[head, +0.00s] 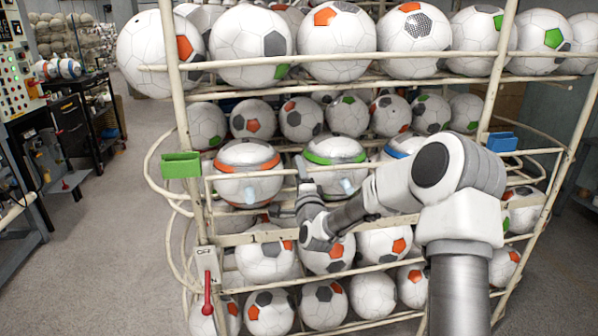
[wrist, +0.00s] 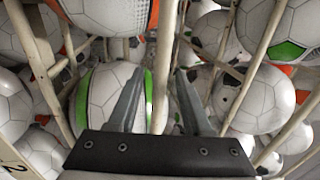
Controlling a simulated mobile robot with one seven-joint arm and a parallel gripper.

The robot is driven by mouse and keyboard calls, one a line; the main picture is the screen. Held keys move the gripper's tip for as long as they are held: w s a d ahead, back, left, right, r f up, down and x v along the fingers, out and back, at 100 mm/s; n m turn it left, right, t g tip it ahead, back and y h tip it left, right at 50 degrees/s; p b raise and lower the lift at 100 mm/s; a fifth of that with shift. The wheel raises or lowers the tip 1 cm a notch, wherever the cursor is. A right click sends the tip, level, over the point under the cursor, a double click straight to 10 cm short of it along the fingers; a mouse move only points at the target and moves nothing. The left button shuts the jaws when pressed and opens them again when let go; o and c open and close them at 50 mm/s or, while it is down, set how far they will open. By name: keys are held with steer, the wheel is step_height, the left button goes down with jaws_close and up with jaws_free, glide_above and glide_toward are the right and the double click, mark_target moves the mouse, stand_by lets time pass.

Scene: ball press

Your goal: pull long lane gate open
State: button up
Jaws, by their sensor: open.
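The ball rack has pale cream rails. A pale gate-like bar frame (head: 245,174) runs across the front of the orange-striped ball (head: 247,160); I cannot tell for sure that it is the long lane gate. My gripper (head: 284,212) is at the rack front, beside the green-striped ball (head: 334,150), partly hidden by my own wrist. In the wrist view my gripper (wrist: 158,88) is open, and a pale bar (wrist: 163,70) runs between its two grey fingers. I cannot tell whether either finger touches the bar. The green-striped ball (wrist: 106,95) shows behind the left finger.
A green block (head: 181,164) is on the rack's left post and a blue block (head: 502,142) on its right. A red lever (head: 207,292) hangs at the lower left. White balls fill the rack tiers around my gripper. Floor (head: 120,250) is clear at left.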

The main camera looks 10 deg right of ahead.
jaws_close()
stand_by(1.4)
